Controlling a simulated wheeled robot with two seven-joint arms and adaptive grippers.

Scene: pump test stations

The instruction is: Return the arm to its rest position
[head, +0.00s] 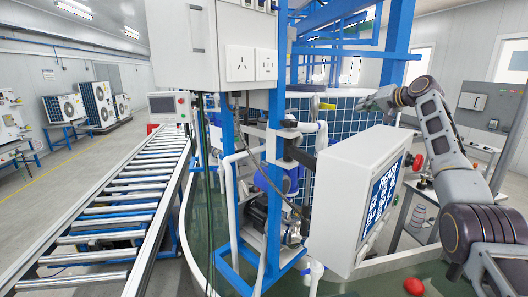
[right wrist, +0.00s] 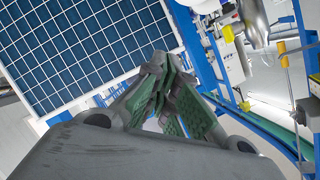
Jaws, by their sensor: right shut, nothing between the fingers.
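My right arm (head: 440,140) comes in from the right side of the head view, bent upward at the elbow. Its gripper (head: 367,102) is raised above and behind the white control box, in front of the blue tiled panel. In the right wrist view the two green-padded fingers (right wrist: 160,65) come together at their tips, with nothing held between them. My left arm and gripper are not in view.
The white control box (head: 340,205) stands close below my right forearm. Blue frame posts (head: 398,40) and a yellow-handled valve (head: 327,106) are near the gripper. A roller conveyor (head: 125,205) runs along the left. A grey cabinet (head: 490,105) stands at the right.

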